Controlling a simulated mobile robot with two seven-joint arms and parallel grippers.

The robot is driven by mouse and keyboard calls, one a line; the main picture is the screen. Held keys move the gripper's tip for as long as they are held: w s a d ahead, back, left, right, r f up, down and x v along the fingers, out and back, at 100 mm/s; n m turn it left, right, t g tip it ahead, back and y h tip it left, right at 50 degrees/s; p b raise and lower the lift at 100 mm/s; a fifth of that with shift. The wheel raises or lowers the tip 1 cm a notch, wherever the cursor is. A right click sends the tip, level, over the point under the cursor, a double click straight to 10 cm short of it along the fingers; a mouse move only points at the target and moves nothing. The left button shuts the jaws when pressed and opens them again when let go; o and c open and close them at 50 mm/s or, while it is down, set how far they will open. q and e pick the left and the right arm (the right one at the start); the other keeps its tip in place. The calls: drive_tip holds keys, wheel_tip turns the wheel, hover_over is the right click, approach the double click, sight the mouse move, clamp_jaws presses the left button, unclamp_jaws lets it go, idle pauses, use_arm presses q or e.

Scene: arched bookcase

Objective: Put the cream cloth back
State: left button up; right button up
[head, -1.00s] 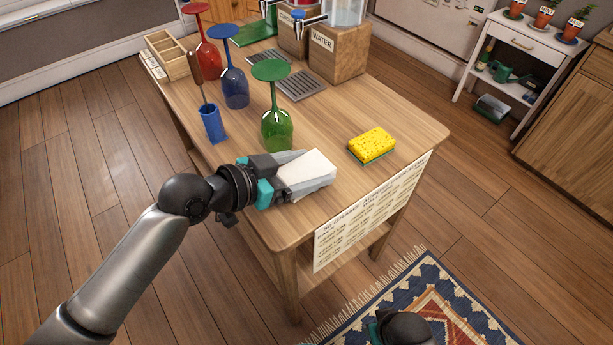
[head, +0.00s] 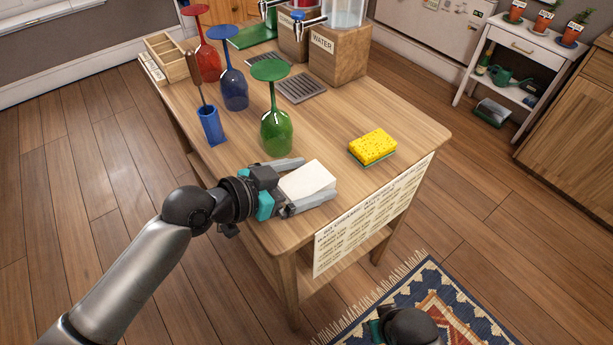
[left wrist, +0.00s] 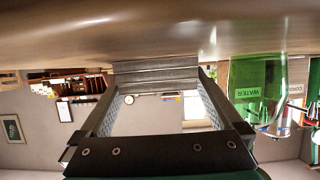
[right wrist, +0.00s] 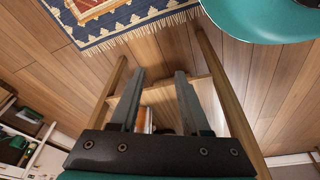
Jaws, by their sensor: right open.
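The cream cloth (head: 308,181) is a pale folded block lying at the table's front left edge in the head view. My left gripper (head: 316,180) is open around it, one finger on each side. A gap shows between the upper finger and the cloth; whether the lower finger touches it I cannot tell. In the left wrist view a layered grey shape (left wrist: 155,74), likely the cloth's shaded end, sits between the spread fingers. My right gripper (right wrist: 158,78) is open and empty, low beside the table over the floor.
On the wooden table (head: 330,130), a green upturned glass (head: 277,130) stands close behind the left gripper. A blue brush holder (head: 211,125) is to the left and a yellow sponge (head: 373,146) to the right. Blue and red glasses stand farther back. The middle front is clear.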

use_arm(q)
drive_tip(key=shift+r, duration=0.1)
drive_tip(key=shift+a+r, duration=0.15)
drive_tip(key=p+v, duration=0.2)
drive_tip(key=v, duration=0.8)
drive_tip(key=shift+v, duration=0.85)
use_arm(e)
drive_tip(key=shift+s+d+f, duration=0.25)
drive_tip(key=shift+s+f, duration=0.15)
drive_tip(key=shift+f, duration=0.35)
drive_tip(key=shift+s+d+f, duration=0.2)
drive_tip(key=shift+s+f, duration=0.2)
drive_tip(key=shift+f, duration=0.4)
drive_tip(key=shift+s+d+f, duration=0.25)
drive_tip(key=shift+s+f, duration=0.15)
drive_tip(key=shift+f, duration=0.35)
